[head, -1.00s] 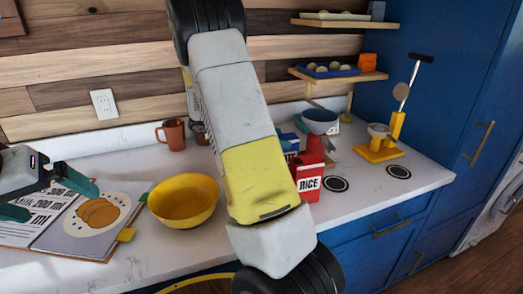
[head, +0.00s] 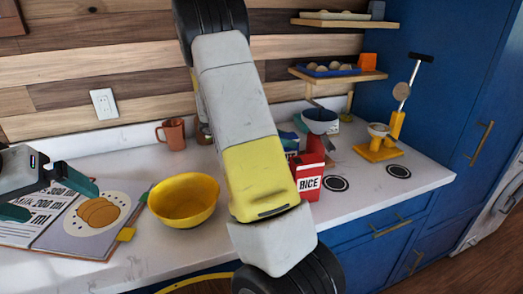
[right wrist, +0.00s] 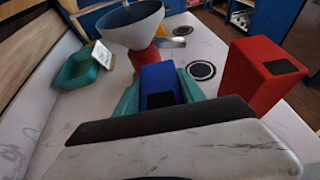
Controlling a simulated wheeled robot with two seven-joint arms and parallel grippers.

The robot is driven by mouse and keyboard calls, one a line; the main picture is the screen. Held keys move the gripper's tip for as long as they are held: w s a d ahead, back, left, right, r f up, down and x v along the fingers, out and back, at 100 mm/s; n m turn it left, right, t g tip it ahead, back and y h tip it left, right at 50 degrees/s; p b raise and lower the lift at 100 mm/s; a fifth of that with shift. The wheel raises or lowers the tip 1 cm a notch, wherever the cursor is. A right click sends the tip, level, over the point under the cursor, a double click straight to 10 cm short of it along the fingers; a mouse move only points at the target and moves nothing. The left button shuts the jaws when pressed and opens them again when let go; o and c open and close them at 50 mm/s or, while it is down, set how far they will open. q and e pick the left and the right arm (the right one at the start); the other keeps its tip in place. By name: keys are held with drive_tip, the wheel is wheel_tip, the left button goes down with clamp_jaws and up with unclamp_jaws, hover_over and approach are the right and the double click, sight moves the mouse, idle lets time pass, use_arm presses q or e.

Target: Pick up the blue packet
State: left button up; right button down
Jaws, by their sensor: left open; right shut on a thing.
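The blue packet (right wrist: 158,76) stands between the teal fingers of my right gripper (right wrist: 160,92) in the right wrist view. The gripper is shut on it, with a finger against each side. I cannot tell whether the packet is clear of the counter. My left gripper (head: 55,199) is open and empty above the open cookbook at the far left.
The red rice box (head: 308,182) stands close to the right of the packet. A bowl (head: 320,121) is just behind it. A yellow bowl (head: 184,203), a brown mug (head: 173,134) and a cookbook (head: 85,222) are to the left. A yellow stand (head: 378,149) is at right.

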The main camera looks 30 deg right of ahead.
wheel_tip(320, 180, up, 10)
drive_tip(key=shift+r, duration=0.1)
idle(0.5)
idle(0.4)
